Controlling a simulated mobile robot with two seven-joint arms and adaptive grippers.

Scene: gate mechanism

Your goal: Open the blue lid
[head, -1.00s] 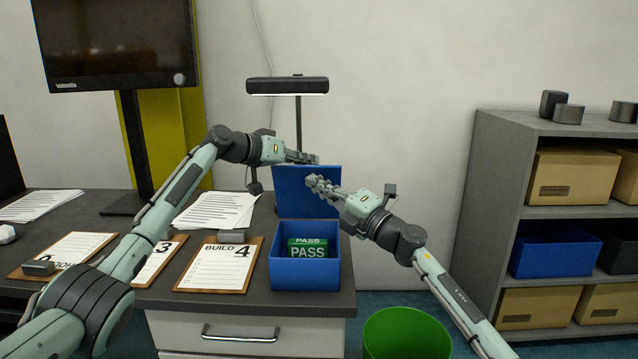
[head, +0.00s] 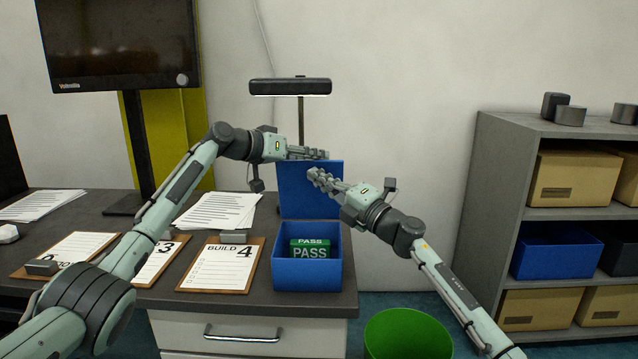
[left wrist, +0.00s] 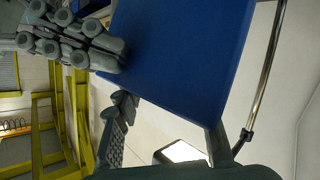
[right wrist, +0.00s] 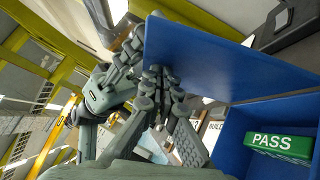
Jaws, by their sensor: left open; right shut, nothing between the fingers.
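The blue lid (head: 310,195) stands upright at the back of the open blue box (head: 307,277). It also fills much of the left wrist view (left wrist: 190,50) and crosses the right wrist view (right wrist: 225,65). My left gripper (head: 318,154) is open at the lid's top edge; its fingers show beside the lid in the left wrist view. Whether they touch it I cannot tell. My right gripper (head: 316,176) is shut and empty, close to the lid's front face near its upper part. Green PASS blocks (head: 310,248) lie in the box.
A lamp (head: 290,87) stands behind the lid. Clipboards (head: 220,264) lie left of the box. A green bin (head: 408,336) is on the floor at the front right, and a grey shelf (head: 490,185) with boxes stands farther right.

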